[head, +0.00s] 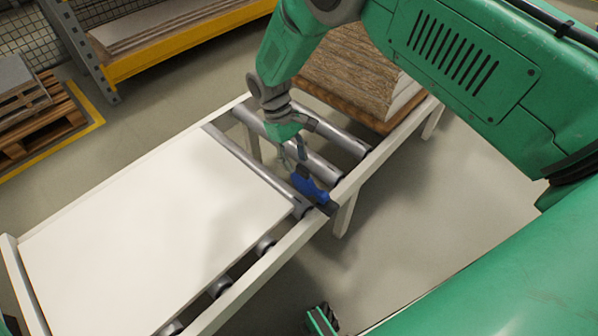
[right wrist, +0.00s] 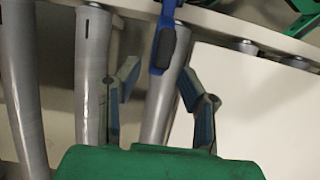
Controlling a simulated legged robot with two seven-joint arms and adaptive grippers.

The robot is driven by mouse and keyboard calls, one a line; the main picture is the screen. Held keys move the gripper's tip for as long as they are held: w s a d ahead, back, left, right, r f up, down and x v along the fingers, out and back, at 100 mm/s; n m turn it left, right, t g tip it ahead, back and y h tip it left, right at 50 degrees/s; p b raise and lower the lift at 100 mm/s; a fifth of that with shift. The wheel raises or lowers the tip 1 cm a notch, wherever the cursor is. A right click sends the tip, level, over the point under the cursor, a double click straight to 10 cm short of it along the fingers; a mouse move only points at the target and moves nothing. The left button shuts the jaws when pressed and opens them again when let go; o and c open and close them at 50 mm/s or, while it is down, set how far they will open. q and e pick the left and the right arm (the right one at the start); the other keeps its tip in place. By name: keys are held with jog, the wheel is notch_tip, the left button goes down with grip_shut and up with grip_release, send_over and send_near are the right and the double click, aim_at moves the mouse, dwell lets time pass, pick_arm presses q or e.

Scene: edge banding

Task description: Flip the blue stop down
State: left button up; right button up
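The blue stop (head: 310,188) is mounted on the near side rail of the roller conveyor, just past the corner of the white panel (head: 150,235). It appears to stick up and lean inward over the rollers from a dark mount. My right gripper (head: 292,158) is above the conveyor, close to the stop. In the right wrist view its two fingers (right wrist: 158,88) are spread apart, and the blue stop (right wrist: 164,48) shows ahead between them. Nothing is held, and contact with the stop cannot be made out.
Bare rollers (head: 335,135) lie past the panel. A stack of boards (head: 355,75) stands behind the conveyor. The white side rail (head: 265,265) runs along the near side. A yellow rack (head: 170,50) and wooden pallets (head: 35,120) stand at the back left. Floor right of the conveyor is clear.

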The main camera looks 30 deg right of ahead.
jog(key=v, duration=0.6)
jog(key=shift+f, duration=0.1)
dwell(0.3)
